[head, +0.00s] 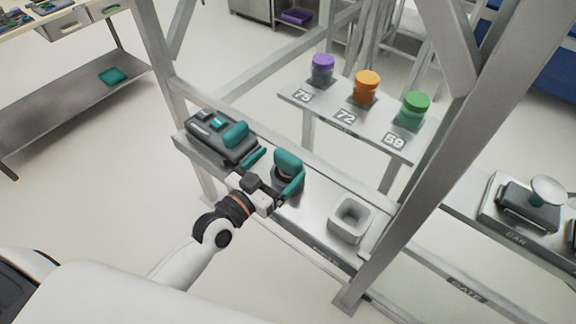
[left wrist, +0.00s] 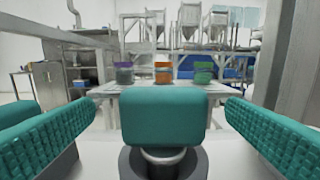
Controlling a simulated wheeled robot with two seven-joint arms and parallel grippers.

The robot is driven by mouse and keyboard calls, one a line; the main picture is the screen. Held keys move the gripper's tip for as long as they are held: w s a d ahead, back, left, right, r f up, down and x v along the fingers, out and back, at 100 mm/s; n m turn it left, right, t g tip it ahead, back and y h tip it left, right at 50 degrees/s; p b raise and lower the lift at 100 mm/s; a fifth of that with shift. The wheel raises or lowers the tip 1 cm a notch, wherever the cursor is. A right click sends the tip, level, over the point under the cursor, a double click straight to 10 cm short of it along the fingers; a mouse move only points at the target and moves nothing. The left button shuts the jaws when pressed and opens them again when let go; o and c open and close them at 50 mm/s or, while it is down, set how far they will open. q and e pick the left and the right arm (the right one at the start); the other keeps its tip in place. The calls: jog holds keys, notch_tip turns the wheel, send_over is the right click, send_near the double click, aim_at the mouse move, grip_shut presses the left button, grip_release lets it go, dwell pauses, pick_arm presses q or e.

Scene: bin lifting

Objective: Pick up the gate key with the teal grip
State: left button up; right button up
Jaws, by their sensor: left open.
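The gate key's teal grip (head: 289,158) stands upright in a dark round base on the grey metal shelf (head: 315,207). In the left wrist view the teal grip (left wrist: 165,120) is a rounded block above a metal collar and the dark base (left wrist: 135,164). My left gripper (head: 283,162) is open, its teal-padded fingers on either side of the grip. In the left wrist view the left gripper (left wrist: 162,106) shows a gap between the grip and each pad. The key's lower part is hidden in the base. My right gripper is not in view.
A dark device with teal parts (head: 220,135) sits left on the shelf. A pale square holder (head: 350,219) is right. Behind, a raised plate (head: 320,110) bears purple-, orange- and green-lidded jars. A slanted frame post (head: 430,150) stands on the right.

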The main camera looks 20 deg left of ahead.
aim_at(292, 154)
pick_arm(q)
jog(key=shift+w+d+r+p, duration=0.15)
jog(key=shift+w+d+p, duration=0.15)
jog(key=shift+w, duration=0.3)
jog(key=p+x, duration=0.1)
jog(key=x, duration=0.2)
jog(key=shift+w+d, duration=0.15)
jog(key=shift+w, duration=0.15)
jog(key=shift+w+d, duration=0.15)
jog(key=shift+w, duration=0.2)
jog(key=shift+s, duration=0.1)
jog(key=shift+c, duration=0.4)
jog(key=shift+c, duration=1.4)
jog(key=c, duration=0.8)
notch_tip(292, 154, up, 10)
jog(key=shift+f, duration=0.1)
jog(key=shift+c, duration=0.2)
